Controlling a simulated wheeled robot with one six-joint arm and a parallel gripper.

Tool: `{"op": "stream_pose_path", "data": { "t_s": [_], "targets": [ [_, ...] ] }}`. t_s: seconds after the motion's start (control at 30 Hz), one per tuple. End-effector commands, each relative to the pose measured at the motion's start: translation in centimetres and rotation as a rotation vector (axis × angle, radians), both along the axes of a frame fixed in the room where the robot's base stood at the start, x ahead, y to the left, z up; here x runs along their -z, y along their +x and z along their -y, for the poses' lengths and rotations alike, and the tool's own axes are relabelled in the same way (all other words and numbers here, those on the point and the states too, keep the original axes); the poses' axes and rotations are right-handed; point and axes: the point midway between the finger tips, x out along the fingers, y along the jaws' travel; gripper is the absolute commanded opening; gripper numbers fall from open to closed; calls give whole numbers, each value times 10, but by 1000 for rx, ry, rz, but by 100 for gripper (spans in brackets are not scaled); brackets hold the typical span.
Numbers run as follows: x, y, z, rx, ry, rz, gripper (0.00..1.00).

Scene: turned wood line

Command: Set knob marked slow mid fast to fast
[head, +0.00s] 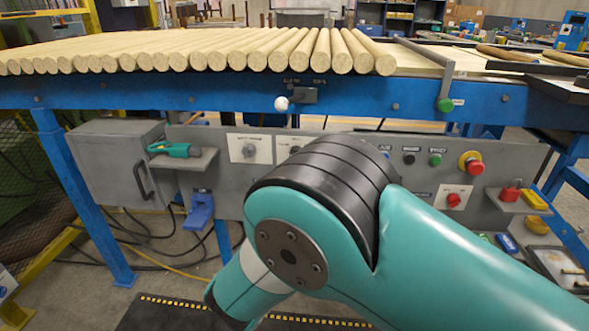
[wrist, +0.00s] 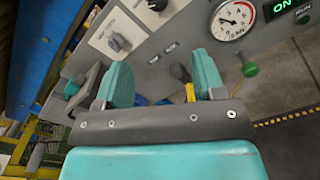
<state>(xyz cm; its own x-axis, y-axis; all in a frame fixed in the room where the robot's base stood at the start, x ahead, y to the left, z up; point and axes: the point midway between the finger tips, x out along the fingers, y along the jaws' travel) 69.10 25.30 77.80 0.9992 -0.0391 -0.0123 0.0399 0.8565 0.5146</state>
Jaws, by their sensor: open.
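A grey rotary knob (head: 248,150) sits on a white plate on the left of the grey control panel in the head view. A second white plate with a dark knob (head: 295,149) is just right of it, partly behind my arm. In the wrist view a grey knob (wrist: 118,42) on a white plate is beyond the left finger, and another knob (wrist: 157,4) is at the top edge. The lettering is too small to read, so I cannot tell which is marked slow mid fast. My gripper (wrist: 162,66) is open and empty, apart from the knobs; my arm hides it in the head view.
A red mushroom button (head: 472,163) and a red knob (head: 453,200) are on the panel's right. A teal tool (head: 175,149) lies on the left shelf. The wrist view shows a gauge (wrist: 232,19) and a green ball-ended lever (wrist: 250,69). Wooden rods (head: 200,50) lie above.

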Motion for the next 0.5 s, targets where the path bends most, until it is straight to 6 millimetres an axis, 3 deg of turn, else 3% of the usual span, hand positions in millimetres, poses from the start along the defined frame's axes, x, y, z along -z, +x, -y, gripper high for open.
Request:
{"op": "stream_pose_path", "data": {
  "t_s": [0.17, 0.5],
  "targets": [
    [0, 16, -1, -4, -19, 16, 63],
    [1, 92, 4, 0, -15, 15, 63]
  ]
}}
